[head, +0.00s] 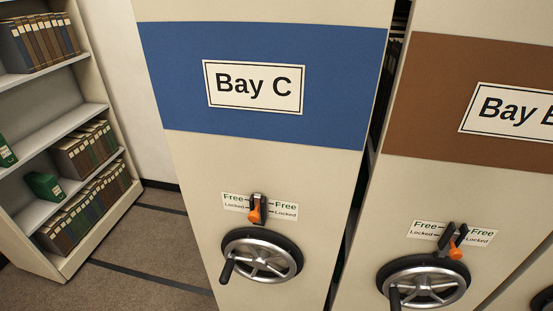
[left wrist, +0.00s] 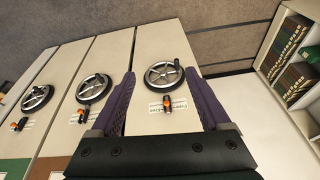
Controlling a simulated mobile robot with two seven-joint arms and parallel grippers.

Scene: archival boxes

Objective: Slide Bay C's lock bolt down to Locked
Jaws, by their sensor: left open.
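Bay C's lock bolt (head: 255,210) is a small black slide with an orange knob, set on a white plate (head: 287,211) marked Free above and Locked below. The knob hangs low over the slide, and I cannot tell for sure which mark the bolt is at. The lock bolt also shows small in the left wrist view (left wrist: 167,103), between my fingers in the picture. My left gripper (left wrist: 160,75) is open and empty, with two purple fingers pointing toward the bay fronts. It stands off from the panel. Neither gripper shows in the head view.
Bay C's handwheel (head: 261,256) with a black crank grip sits just below the bolt. Bay B's lock bolt (head: 456,250) and handwheel (head: 424,284) are on the right. A bookshelf (head: 66,158) stands at the left, with bare floor (head: 150,260) before it.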

